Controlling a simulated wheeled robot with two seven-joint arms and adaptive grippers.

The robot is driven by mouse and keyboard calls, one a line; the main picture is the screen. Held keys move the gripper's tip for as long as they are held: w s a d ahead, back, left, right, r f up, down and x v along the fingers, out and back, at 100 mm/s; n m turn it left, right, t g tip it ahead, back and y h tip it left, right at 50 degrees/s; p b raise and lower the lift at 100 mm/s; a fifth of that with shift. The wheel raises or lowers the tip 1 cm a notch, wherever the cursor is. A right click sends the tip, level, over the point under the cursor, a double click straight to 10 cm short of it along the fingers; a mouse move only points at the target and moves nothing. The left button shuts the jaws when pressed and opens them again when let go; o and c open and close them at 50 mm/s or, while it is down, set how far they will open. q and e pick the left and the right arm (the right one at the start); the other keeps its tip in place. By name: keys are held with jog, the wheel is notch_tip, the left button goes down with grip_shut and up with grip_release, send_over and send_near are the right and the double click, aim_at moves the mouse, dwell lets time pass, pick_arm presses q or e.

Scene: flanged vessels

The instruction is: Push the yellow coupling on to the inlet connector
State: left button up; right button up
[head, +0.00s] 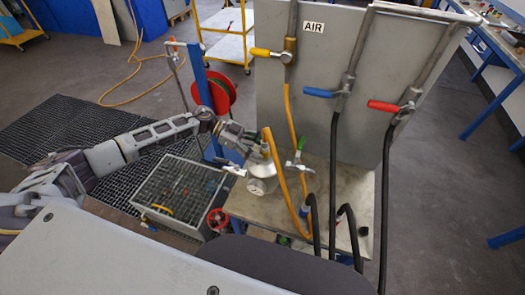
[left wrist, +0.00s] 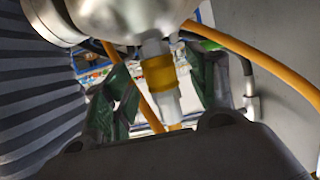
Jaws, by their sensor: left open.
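In the left wrist view a yellow coupling (left wrist: 158,73) sits below a short metal stub (left wrist: 151,47) on the underside, as pictured, of a shiny steel vessel (left wrist: 125,15). A pale whitish piece (left wrist: 168,106) continues from the coupling. I cannot tell which part is the inlet connector, or how fully the coupling is seated. My left gripper (left wrist: 163,85) is open, its green fingers on either side of the coupling with gaps visible. In the head view the left gripper (head: 242,138) is beside the vessel (head: 262,172), where the coupling is too small to make out.
A grey panel (head: 340,100) stands behind the bench (head: 345,190), with yellow, blue and red valve handles and an AIR label. A yellow hose (head: 279,175) loops beside my left gripper; black hoses (head: 334,190) hang to the right. A grated crate (head: 180,195) stands left of the bench.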

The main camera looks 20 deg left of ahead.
pick_arm(q)
jog(key=v, duration=1)
jog(key=shift+r, duration=0.1)
dwell(0.5)
